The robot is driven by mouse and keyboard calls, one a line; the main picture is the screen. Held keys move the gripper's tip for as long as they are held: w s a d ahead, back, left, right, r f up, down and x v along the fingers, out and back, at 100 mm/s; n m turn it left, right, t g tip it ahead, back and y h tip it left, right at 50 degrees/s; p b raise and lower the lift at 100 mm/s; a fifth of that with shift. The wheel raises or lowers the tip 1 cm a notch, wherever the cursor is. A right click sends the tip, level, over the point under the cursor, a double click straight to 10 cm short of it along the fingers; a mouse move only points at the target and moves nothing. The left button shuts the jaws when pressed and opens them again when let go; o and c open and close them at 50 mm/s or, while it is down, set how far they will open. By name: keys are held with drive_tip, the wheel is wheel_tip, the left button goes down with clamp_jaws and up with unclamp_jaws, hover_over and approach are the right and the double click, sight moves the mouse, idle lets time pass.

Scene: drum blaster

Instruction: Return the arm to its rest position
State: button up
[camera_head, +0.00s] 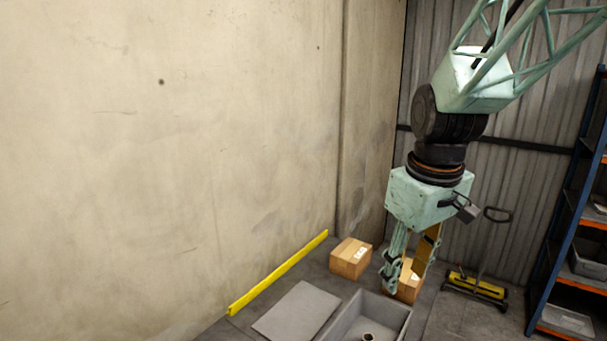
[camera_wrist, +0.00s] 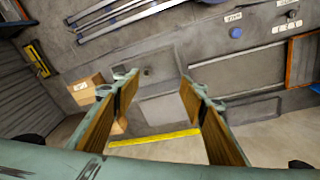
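My gripper (camera_head: 405,279) hangs down at the end of my pale green arm, on the right of the head view. Its two fingers are spread apart with nothing between them. The wrist view also shows my gripper (camera_wrist: 157,80) with its fingers wide apart and ochre pads facing an empty gap. In the head view the fingers overlap a cardboard box (camera_head: 409,288) behind them. I cannot tell how far above the floor the fingertips are.
A second cardboard box (camera_head: 351,258) stands near the wall. A grey bin (camera_head: 398,330) holds a small round item. A flat grey slab (camera_head: 296,311) and a yellow bar (camera_head: 278,272) lie left of it. A yellow wheeled tool (camera_head: 476,286) and blue shelving (camera_head: 560,240) stand right.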

drive_tip(key=s+r+m+t+b, duration=0.2)
drive_tip(key=s+m+b, duration=0.3)
drive_tip(key=s, duration=2.1)
drive_tip(key=shift+s+m+b, duration=0.3)
drive_tip(key=shift+s+b, duration=0.1)
drive_tip(key=shift+b, duration=0.25)
drive_tip(key=shift+c, duration=0.6)
drive_tip(key=c, duration=0.5)
drive_tip(key=shift+o, duration=0.2)
drive_tip(key=shift+w+a, duration=0.1)
